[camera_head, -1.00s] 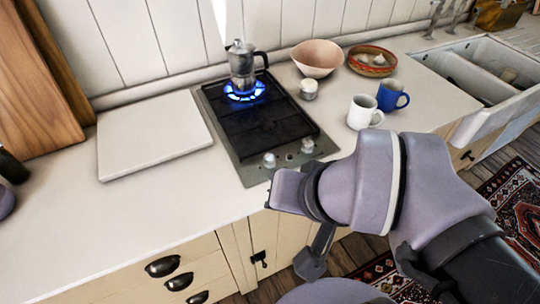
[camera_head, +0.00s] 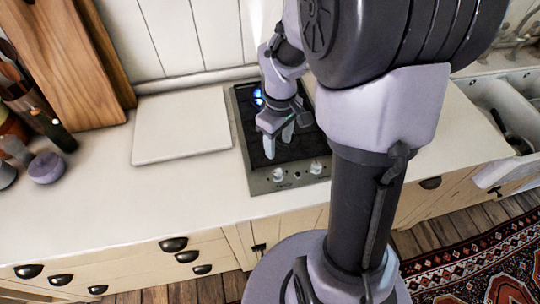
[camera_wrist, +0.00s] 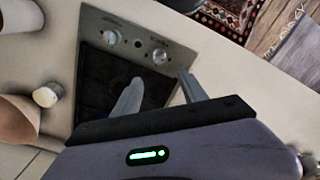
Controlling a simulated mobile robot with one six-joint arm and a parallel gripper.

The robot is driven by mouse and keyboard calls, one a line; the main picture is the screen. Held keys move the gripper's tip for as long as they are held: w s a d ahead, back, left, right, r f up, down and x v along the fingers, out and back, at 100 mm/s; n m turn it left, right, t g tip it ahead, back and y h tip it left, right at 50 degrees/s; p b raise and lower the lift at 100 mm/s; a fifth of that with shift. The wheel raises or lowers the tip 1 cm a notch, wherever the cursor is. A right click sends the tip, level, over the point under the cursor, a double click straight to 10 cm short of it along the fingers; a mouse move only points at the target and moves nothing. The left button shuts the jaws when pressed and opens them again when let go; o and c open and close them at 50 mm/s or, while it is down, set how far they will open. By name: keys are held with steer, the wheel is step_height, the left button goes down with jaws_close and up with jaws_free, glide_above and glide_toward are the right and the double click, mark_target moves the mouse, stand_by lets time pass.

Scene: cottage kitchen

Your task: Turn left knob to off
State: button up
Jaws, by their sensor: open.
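The left knob (camera_head: 278,174) is a silver dial on the front strip of the hob (camera_head: 255,182). The right knob (camera_head: 316,167) is beside it. My gripper (camera_head: 278,142) is open and empty over the hob, behind the left knob, pointing down. In the wrist view, which is turned round, the left knob (camera_wrist: 159,56) shows just beyond the gap between my fingertips (camera_wrist: 160,77), apart from them. The right knob (camera_wrist: 111,37) is further left there. The moka pot is hidden behind my arm.
A white board (camera_head: 182,125) lies left of the hob. Wooden boards (camera_head: 70,65) lean at the far left, near a dark bottle (camera_head: 55,130). The counter front is clear.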

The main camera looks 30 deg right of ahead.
mark_target(277, 171)
step_height(277, 171, down, 13)
steer(key=b, duration=0.4)
steer(key=shift+w+f, duration=0.1)
steer(key=shift+f, duration=0.05)
jaws_close()
